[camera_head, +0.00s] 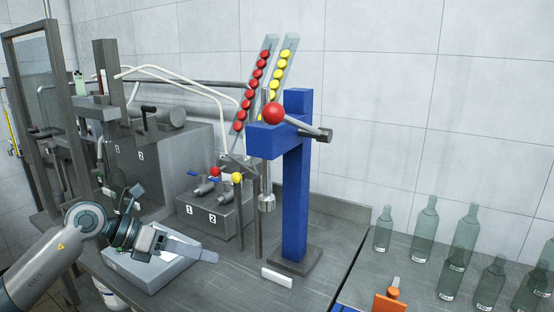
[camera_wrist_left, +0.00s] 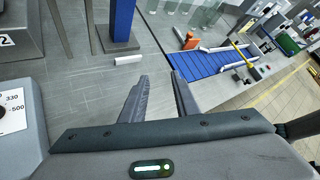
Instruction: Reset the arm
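My left gripper (camera_head: 205,255) reaches in from the left, low over the worktop and left of the blue post. In the left wrist view its two fingers (camera_wrist_left: 160,85) stand apart with nothing between them. The blue post stand (camera_head: 296,190) stands upright on a dark base plate. It carries a red ball knob (camera_head: 274,113) and a grey rod with a cylindrical end (camera_head: 322,134) pointing right. The stand's lower part shows in the left wrist view (camera_wrist_left: 122,20). No object is in my left gripper. My right gripper is not in view.
A grey box (camera_head: 150,268) lies beneath my left wrist. A valve block (camera_head: 215,214) with red and yellow knobs is behind it. A small white bar (camera_head: 277,278) lies before the post. Several glass bottles (camera_head: 462,240) and an orange item (camera_head: 389,301) are at right.

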